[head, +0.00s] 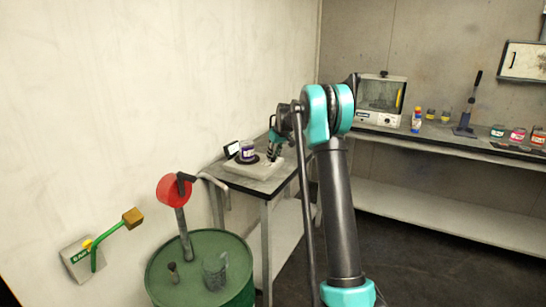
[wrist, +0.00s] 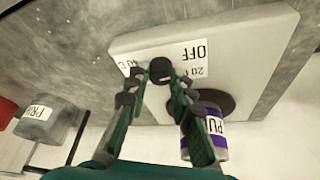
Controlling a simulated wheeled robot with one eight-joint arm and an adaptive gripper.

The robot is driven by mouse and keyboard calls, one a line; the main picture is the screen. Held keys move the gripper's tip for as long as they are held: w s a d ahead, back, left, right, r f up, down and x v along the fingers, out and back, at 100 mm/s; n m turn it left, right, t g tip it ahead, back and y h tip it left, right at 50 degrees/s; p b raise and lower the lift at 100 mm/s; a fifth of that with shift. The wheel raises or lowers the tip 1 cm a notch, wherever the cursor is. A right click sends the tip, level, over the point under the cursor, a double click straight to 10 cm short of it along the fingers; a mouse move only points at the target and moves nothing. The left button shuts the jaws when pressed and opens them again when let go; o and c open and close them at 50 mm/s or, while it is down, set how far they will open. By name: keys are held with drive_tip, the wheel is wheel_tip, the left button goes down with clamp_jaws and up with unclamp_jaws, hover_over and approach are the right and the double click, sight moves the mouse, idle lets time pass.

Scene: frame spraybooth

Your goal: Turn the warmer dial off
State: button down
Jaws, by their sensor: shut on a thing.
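The warmer (head: 238,168) is a pale, flat box on a small grey table; its light body (wrist: 250,40) fills the upper right of the wrist view. Its dial (wrist: 160,66) is a small black knob on the top face. A white label (wrist: 194,54) beside the dial reads OFF, with temperature marks partly covered by my fingers. My gripper (wrist: 160,82) is shut on the dial, one green finger on each side. In the head view my gripper (head: 272,154) reaches down onto the warmer's right side. Where the dial points cannot be told.
A purple-labelled can (head: 247,150) stands on the warmer's dark round plate (wrist: 215,98), close to my fingers. A green drum (head: 220,255) stands in front. A workbench (head: 440,133) with a glass-fronted box (head: 381,95) and several jars runs along the right.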

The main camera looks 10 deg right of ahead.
drive_tip(key=shift+n, duration=0.6)
drive_tip(key=c, duration=1.3)
unclamp_jaws()
drive_tip(key=v, duration=1.2)
drive_tip(key=shift+w+d, duration=0.2)
drive_tip(key=shift+d, duration=0.1)
drive_tip(key=s+f+m, duration=0.2)
drive_tip(key=s+f, duration=0.5)
drive_tip(key=s, duration=1)
drive_tip(key=s+d+f+m+h, duration=0.1)
drive_tip(key=s+f, duration=0.6)
drive_tip(key=s, duration=1)
drive_tip(key=s+f+m+h, duration=0.1)
drive_tip(key=s+f+m, duration=0.2)
drive_tip(key=s, duration=1.4)
drive_tip(key=shift+s+d+f, duration=0.1)
drive_tip(key=shift+s+f, duration=0.05)
drive_tip(key=shift+f, duration=0.95)
drive_tip(key=shift+s+d+f, duration=0.1)
drive_tip(key=shift+f, duration=0.95)
